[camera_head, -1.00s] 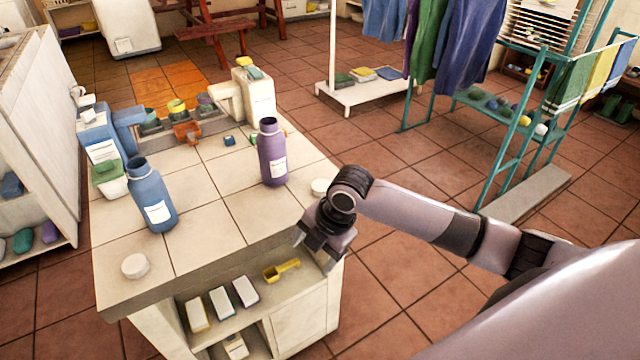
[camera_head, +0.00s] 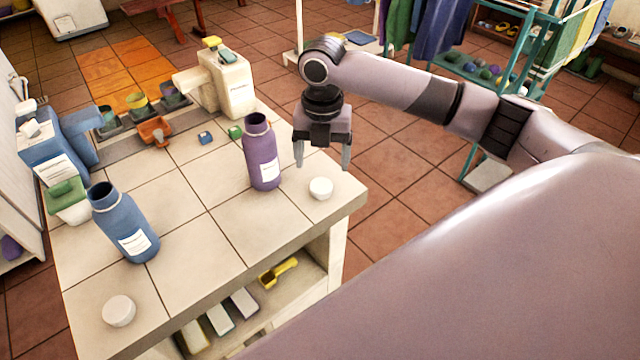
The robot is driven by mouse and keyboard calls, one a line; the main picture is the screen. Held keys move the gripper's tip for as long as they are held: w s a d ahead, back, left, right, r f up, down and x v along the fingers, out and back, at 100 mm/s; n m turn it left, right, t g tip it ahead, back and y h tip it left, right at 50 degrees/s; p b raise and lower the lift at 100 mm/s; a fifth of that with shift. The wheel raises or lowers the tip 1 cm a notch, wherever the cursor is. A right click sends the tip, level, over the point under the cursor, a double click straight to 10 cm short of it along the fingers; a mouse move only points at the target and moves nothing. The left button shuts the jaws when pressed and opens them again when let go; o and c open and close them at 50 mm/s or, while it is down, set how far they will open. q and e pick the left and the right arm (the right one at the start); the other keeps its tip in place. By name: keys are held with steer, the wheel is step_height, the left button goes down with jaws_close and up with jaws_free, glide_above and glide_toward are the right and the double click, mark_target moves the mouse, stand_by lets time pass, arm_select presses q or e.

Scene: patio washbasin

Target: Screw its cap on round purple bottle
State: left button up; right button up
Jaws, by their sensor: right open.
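The round purple bottle (camera_head: 262,152) stands upright and uncapped on the tiled counter, with a white label on its front. A white cap (camera_head: 321,188) lies on the counter to the right of the purple bottle, near the right edge. My right gripper (camera_head: 323,165) is open and empty, pointing down above that white cap, its fingers spread apart. A second white cap (camera_head: 119,311) lies at the counter's front left, near an open blue bottle (camera_head: 126,224). My left gripper is not in view.
A cream dispenser (camera_head: 226,84) stands behind the purple bottle. A blue jug (camera_head: 58,146) and a green-topped tub (camera_head: 67,200) stand at the left. Small blue and green blocks and an orange item (camera_head: 155,131) lie farther back. The counter's front middle is clear.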

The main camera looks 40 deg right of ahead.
mark_target(321, 186)
steer(key=shift+w+f, duration=0.1)
steer(key=shift+f, duration=3.45)
steer(key=shift+c, duration=0.4)
steer(key=c, duration=1)
